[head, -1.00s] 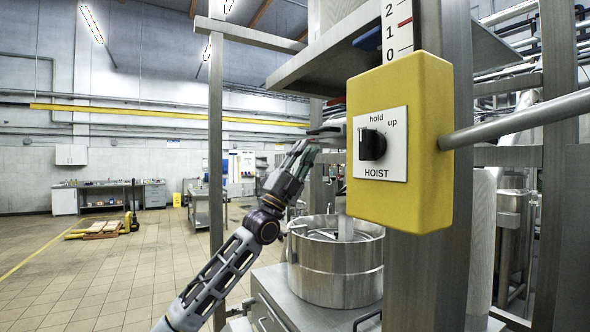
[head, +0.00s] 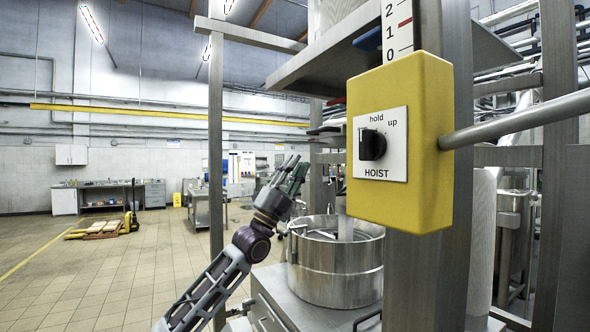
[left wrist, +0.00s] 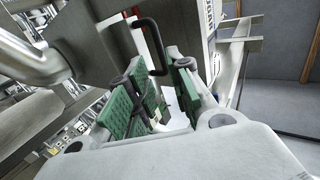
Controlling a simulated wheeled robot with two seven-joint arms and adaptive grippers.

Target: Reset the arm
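My left arm comes in from the lower left of the head view. Its gripper (head: 294,167) points up and to the right, left of the yellow hoist box (head: 432,140) and above the rim of the steel bowl (head: 340,272). It is apart from the box's black knob (head: 372,145), whose marker line is near "hold". In the left wrist view the green finger pads of the gripper (left wrist: 158,92) stand apart with nothing held between them. My right gripper is in neither view.
A steel post (head: 216,150) stands left of the bowl. A steel shelf (head: 320,65) juts out above the gripper. A grey bar (head: 520,118) runs right from the hoist box. The tiled floor (head: 130,270) at left is open, with a pallet jack (head: 131,222) farther back.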

